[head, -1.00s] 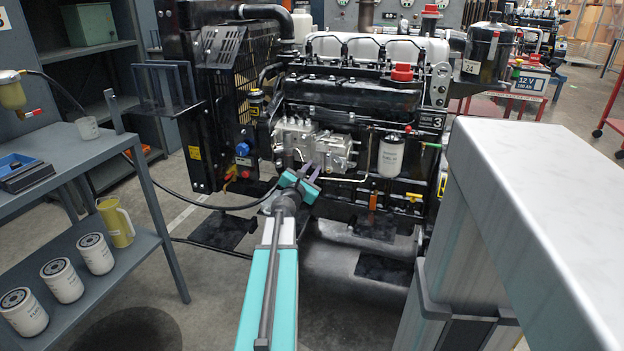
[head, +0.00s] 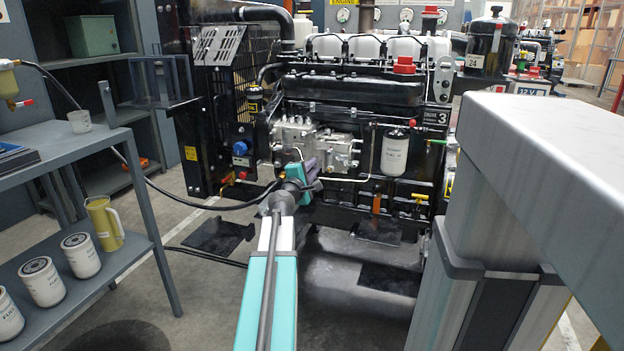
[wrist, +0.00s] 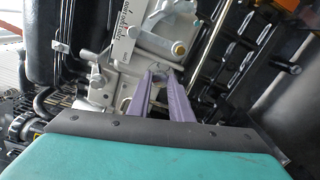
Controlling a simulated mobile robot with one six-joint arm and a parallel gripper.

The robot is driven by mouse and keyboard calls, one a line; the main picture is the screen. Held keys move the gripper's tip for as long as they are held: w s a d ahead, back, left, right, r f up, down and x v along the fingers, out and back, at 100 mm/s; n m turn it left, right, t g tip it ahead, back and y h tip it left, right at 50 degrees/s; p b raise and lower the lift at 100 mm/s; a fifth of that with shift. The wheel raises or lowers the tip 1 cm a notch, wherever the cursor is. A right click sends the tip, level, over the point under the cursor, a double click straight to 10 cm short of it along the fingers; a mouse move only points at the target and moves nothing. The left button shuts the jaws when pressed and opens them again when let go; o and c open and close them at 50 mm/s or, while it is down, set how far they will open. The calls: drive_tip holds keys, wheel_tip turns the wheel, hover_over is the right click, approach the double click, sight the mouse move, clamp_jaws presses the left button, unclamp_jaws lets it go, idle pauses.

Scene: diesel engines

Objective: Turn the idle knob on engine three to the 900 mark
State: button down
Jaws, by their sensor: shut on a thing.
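Engine three (head: 350,92), with a "3" on its plate (head: 436,118), stands straight ahead. The silver injection pump (head: 327,144) is on its near side. My gripper (head: 309,166) reaches the pump's lower front. In the wrist view, the purple fingers of my gripper (wrist: 159,73) converge on a small part at the pump, the idle knob, mostly hidden between the tips. A pale marked scale plate (wrist: 123,42) lies just up and left of the fingertips. Its figures are too small and tilted to read, and I cannot tell where the knob points.
A grey shelf bench (head: 75,158) with white filters (head: 80,255) and a yellow jug (head: 104,222) stands on the left. A pale-topped grey block (head: 560,150) fills the right foreground. A white filter (head: 395,152) hangs on the engine right of my gripper. A black hose (head: 185,204) runs at left.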

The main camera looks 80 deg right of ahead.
drive_tip(key=shift+w+m+b, duration=0.15)
drive_tip(key=shift+m+b, duration=1.7)
drive_tip(key=shift+w+m+b, duration=0.15)
drive_tip(key=shift+m+b, duration=1.7)
drive_tip(key=shift+r, duration=0.1)
drive_tip(key=c, duration=1.6)
unclamp_jaws()
drive_tip(key=shift+s, duration=0.1)
drive_tip(key=shift+a, duration=0.1)
